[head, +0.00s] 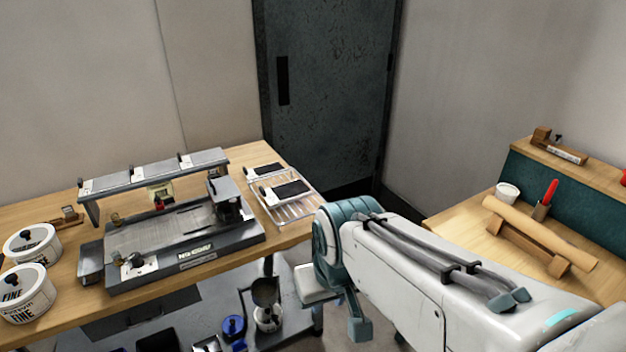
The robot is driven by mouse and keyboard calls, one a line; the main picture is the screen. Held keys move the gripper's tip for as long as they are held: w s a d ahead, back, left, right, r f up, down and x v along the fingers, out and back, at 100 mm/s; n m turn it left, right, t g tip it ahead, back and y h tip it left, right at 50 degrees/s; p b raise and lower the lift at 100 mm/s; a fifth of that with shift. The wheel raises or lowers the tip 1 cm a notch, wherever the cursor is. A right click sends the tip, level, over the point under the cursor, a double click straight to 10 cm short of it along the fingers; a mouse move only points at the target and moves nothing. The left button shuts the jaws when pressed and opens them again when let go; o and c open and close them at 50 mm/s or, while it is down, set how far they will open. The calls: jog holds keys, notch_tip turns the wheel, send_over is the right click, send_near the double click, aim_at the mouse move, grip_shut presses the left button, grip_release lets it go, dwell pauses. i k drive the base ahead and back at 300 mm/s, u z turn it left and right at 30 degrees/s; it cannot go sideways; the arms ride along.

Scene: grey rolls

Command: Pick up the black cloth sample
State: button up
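Two black pieces that look like cloth samples lie at the right end of the left wooden table. The nearer black cloth sample (292,188) lies flat on a wire rack and has a white end at its left. The farther black cloth sample (268,168) lies just behind it, also with a white part at its left. I cannot tell which one the task names. My arm crosses the lower right of the head view, with its teal joint to the right of and nearer than the rack. My gripper's fingers do not show.
The wire rack (298,209) sits near the table's right edge. A grey machine (190,265) with a raised shelf (150,174) stands left of it. White tubs (32,244) stand at far left. A right-hand bench holds a tan roll (540,233) on a wooden stand. A dark door (330,90) is behind.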

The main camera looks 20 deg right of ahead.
aim_at(276, 194)
jog(key=z, duration=0.1)
jog(key=i, duration=1)
jog(key=z, duration=0.05)
